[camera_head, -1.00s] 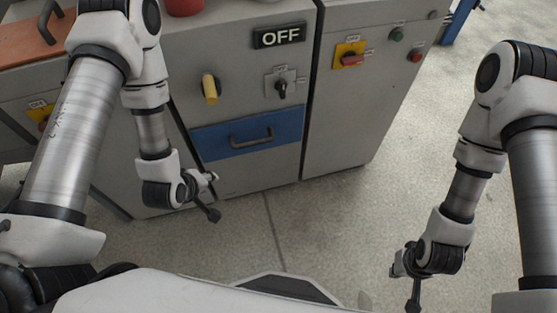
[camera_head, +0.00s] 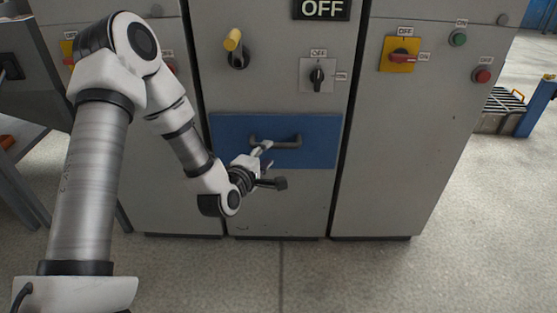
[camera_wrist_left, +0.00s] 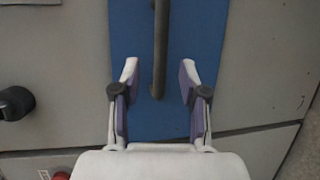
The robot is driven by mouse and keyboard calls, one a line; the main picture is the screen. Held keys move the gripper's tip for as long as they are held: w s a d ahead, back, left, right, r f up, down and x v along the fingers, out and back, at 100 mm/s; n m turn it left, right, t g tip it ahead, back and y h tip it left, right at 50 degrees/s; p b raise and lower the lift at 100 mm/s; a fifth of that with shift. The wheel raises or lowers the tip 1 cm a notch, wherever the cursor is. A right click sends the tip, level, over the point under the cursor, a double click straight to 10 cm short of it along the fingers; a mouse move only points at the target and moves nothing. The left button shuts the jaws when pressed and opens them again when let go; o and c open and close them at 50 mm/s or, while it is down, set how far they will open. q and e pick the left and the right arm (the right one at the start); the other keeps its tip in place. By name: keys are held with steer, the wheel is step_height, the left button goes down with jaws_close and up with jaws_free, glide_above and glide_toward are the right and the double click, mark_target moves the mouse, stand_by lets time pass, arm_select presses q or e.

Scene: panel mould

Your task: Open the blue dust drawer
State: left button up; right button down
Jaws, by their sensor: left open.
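The blue dust drawer (camera_head: 315,150) is set in the lower middle of a grey cabinet, and its front looks flush with the panel. Its dark bar handle (camera_head: 290,143) runs level across the front. My left gripper (camera_head: 266,155) is in front of the drawer, near the left end of the handle. In the left wrist view my left gripper (camera_wrist_left: 158,75) is open, with the handle (camera_wrist_left: 160,50) running up between its fingers and the blue front (camera_wrist_left: 200,40) behind. No finger visibly touches the handle. My right gripper is out of the head view.
Above the drawer are a yellow-handled knob (camera_head: 235,45), a black rotary switch (camera_head: 317,75) and an OFF sign (camera_head: 322,9). A yellow plate with a red switch (camera_head: 401,55) is on the right panel. The floor (camera_head: 380,275) in front is clear.

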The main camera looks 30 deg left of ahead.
mark_target(274, 148)
arm_select(q)
steer(key=b+x, duration=0.1)
steer(key=x, duration=0.5)
steer(key=shift+f+b, duration=0.2)
steer(key=shift+b, duration=0.2)
steer(key=shift+w, duration=0.25)
jaws_close()
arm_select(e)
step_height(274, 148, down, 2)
arm_select(q)
steer(key=shift+s, duration=0.15)
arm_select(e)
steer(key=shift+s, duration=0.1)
